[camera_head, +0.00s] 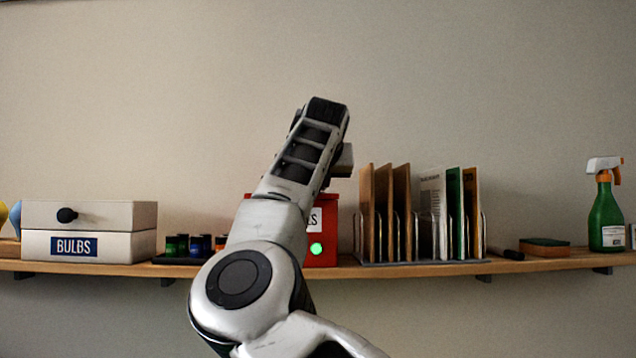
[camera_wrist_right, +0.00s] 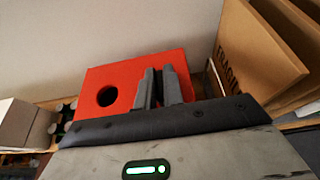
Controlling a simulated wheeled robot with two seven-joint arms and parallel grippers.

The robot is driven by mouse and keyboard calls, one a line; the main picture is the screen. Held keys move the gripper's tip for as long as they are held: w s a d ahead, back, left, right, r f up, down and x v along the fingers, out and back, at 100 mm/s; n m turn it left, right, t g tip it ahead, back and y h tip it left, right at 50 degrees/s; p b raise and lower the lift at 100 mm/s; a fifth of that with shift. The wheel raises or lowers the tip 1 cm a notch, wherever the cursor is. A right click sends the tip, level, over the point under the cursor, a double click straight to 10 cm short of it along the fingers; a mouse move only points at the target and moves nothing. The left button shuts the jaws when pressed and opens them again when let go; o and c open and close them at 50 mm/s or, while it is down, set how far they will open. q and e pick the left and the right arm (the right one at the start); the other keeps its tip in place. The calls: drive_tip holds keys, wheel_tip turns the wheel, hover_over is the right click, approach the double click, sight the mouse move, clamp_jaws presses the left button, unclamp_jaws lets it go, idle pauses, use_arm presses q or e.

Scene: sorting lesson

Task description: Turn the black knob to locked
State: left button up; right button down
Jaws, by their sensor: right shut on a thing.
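The red box (camera_head: 331,235) stands on the shelf behind my right arm, its label partly covered and a green light (camera_head: 316,249) lit on its front. In the right wrist view, the red box (camera_wrist_right: 125,78) shows a dark round hole (camera_wrist_right: 107,96) at its left. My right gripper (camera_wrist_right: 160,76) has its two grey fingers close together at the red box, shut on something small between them. This fits the black knob, but the fingers hide it and its setting cannot be read. My left gripper is not in view.
A dark tray with small jars (camera_head: 180,246) sits beside the red box. Upright cardboard dividers (camera_head: 384,210) stand close at its right. A spray bottle (camera_head: 606,220) is far right.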

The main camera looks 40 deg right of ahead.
drive_tip(key=shift+f, duration=0.1)
drive_tip(key=c, duration=1.5)
unclamp_jaws()
drive_tip(key=shift+s+a+r, duration=0.2)
drive_tip(key=shift+s+a, duration=0.05)
drive_tip(key=b+v, duration=0.2)
drive_tip(key=v, duration=1.3)
drive_tip(key=shift+s+r, duration=0.1)
